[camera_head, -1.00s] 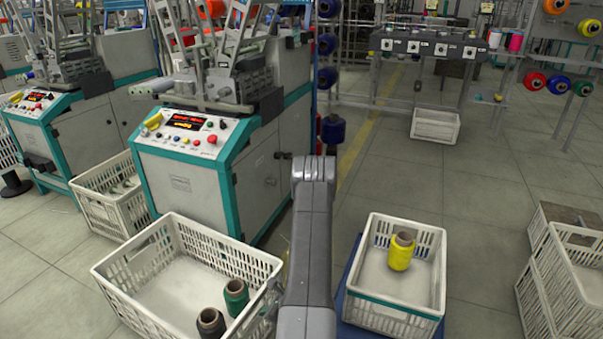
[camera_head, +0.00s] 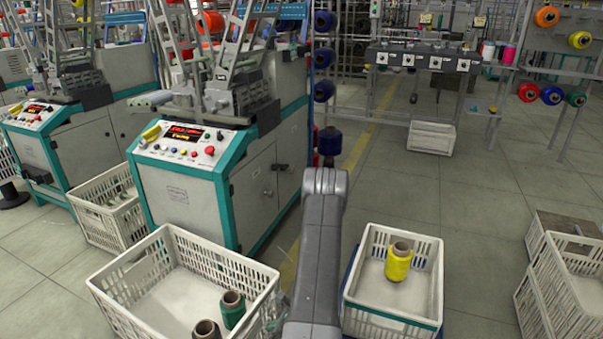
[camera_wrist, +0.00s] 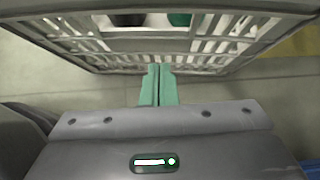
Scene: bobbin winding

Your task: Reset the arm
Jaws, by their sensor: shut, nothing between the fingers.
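My gripper (camera_wrist: 158,84) shows in the wrist view with its two green fingers together and nothing between them. It points at the side wall of a white crate (camera_wrist: 150,62); whether it touches the wall I cannot tell. In the head view my arm stands raised between two crates, and the gripper itself is hidden there. The left white crate (camera_head: 218,264) holds a green bobbin (camera_head: 232,310) and a dark bobbin (camera_head: 206,330). The right white crate (camera_head: 398,310) holds a yellow bobbin (camera_head: 398,264).
A winding machine (camera_head: 190,195) with a control panel stands behind the left crate. More crates stand at the far left (camera_head: 105,215), at the right edge (camera_head: 565,290) and at the back (camera_head: 431,138). The floor (camera_head: 470,220) behind and right of the yellow bobbin's crate is open.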

